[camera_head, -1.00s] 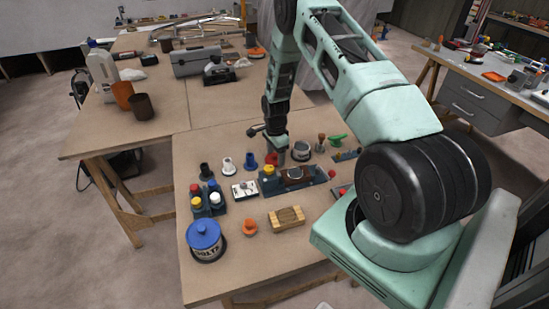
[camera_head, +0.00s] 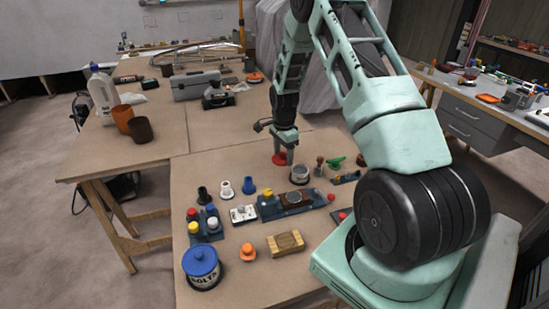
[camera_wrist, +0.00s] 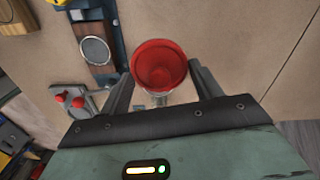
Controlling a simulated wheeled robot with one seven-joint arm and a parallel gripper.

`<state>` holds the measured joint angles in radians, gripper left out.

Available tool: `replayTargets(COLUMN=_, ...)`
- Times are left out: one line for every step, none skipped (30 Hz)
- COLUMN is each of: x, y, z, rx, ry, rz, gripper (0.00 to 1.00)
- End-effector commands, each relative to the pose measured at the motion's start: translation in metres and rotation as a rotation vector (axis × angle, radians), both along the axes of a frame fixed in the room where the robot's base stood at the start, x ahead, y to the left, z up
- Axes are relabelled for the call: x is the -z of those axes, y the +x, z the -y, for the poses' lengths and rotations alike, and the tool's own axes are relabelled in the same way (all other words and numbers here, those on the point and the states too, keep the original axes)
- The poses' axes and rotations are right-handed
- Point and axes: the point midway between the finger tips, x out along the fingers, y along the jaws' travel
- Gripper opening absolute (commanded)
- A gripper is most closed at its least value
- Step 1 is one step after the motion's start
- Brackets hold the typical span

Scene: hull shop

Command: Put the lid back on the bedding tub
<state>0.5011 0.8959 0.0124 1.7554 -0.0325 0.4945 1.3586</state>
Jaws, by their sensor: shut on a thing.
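My gripper (camera_head: 283,153) is shut on a round red lid (camera_head: 279,159), holding it above the table. In the wrist view the red lid (camera_wrist: 158,66) sits between the two fingertips, its hollow round face towards the camera. A grey-white tub with a dark, uncovered top (camera_head: 300,175), which looks like the bedding tub, stands upright just right of and below the lid in the head view. Its label cannot be read. In the wrist view, a pale shape partly hidden behind the lid may be this tub, but I cannot tell.
A blue-lidded BOLTS tub (camera_head: 202,270), a wooden block (camera_head: 286,243) and an orange knob (camera_head: 247,253) are at the front. Green and brown tools stand to the right.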

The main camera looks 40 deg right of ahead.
Motion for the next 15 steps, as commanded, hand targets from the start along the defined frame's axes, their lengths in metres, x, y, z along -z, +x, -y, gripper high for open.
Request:
replayTargets(x=-0.011, y=-0.008, z=0.013, rx=0.008, ry=0.003, rz=-0.003, gripper=0.42)
replayTargets(x=-0.013, y=-0.012, z=0.020, rx=0.008, ry=0.003, rz=-0.004, gripper=0.42)
replayTargets(x=-0.014, y=-0.016, z=0.029, rx=0.007, ry=0.003, rz=-0.003, gripper=0.42)
replayTargets(x=-0.015, y=-0.019, z=0.034, rx=0.007, ry=0.004, rz=-0.002, gripper=0.42)
replayTargets(x=-0.015, y=-0.022, z=0.039, rx=0.006, ry=0.003, rz=-0.001, gripper=0.42)
replayTargets(x=-0.016, y=-0.026, z=0.046, rx=0.005, ry=0.003, rz=0.001, gripper=0.42)
replayTargets(x=-0.016, y=-0.028, z=0.050, rx=0.005, ry=0.004, rz=0.002, gripper=0.42)
replayTargets(x=-0.016, y=-0.031, z=0.053, rx=0.005, ry=0.005, rz=0.002, gripper=0.42)
replayTargets(x=-0.016, y=-0.033, z=0.056, rx=0.003, ry=0.004, rz=0.003, gripper=0.42)
replayTargets(x=-0.015, y=-0.034, z=0.059, rx=0.004, ry=0.005, rz=0.003, gripper=0.42)
replayTargets(x=-0.014, y=-0.035, z=0.060, rx=0.003, ry=0.005, rz=0.004, gripper=0.42)
replayTargets(x=-0.013, y=-0.036, z=0.061, rx=0.001, ry=0.005, rz=0.005, gripper=0.42)
replayTargets(x=-0.012, y=-0.036, z=0.062, rx=0.000, ry=0.005, rz=0.005, gripper=0.42)
replayTargets(x=-0.011, y=-0.036, z=0.062, rx=0.000, ry=0.005, rz=0.006, gripper=0.42)
replayTargets(x=-0.009, y=-0.036, z=0.062, rx=0.000, ry=0.005, rz=0.006, gripper=0.42)
